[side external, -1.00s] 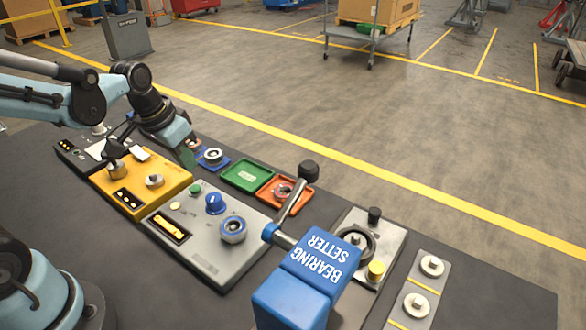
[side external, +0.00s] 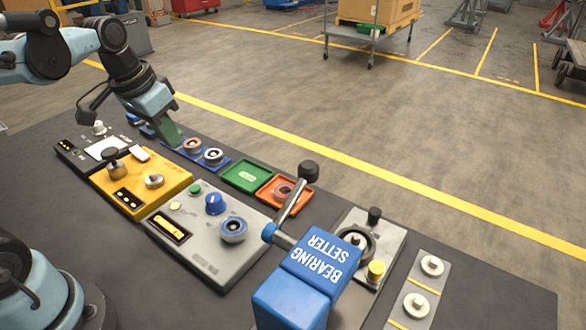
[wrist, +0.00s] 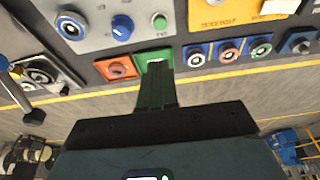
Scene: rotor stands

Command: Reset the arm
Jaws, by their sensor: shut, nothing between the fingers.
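My gripper (side external: 173,139) is shut and empty, its dark green fingers pointing down over the far edge of the bench, near the left end of the blue tray (side external: 224,165). In the side view two ring bearings (side external: 192,146) show in that tray. The wrist view shows my closed fingers (wrist: 157,66) in front of the green tray (wrist: 141,56), with the blue tray (wrist: 212,60) and its several rings to the right. Whether the fingertips touch anything is unclear, but I see nothing held.
A yellow unit (side external: 135,203) and a grey panel with a blue knob (side external: 214,203) stand nearby. An orange tray (side external: 264,197) holds a ring. The blue bearing setter (side external: 292,299) with its raised lever stands at front centre. Open floor lies beyond the bench.

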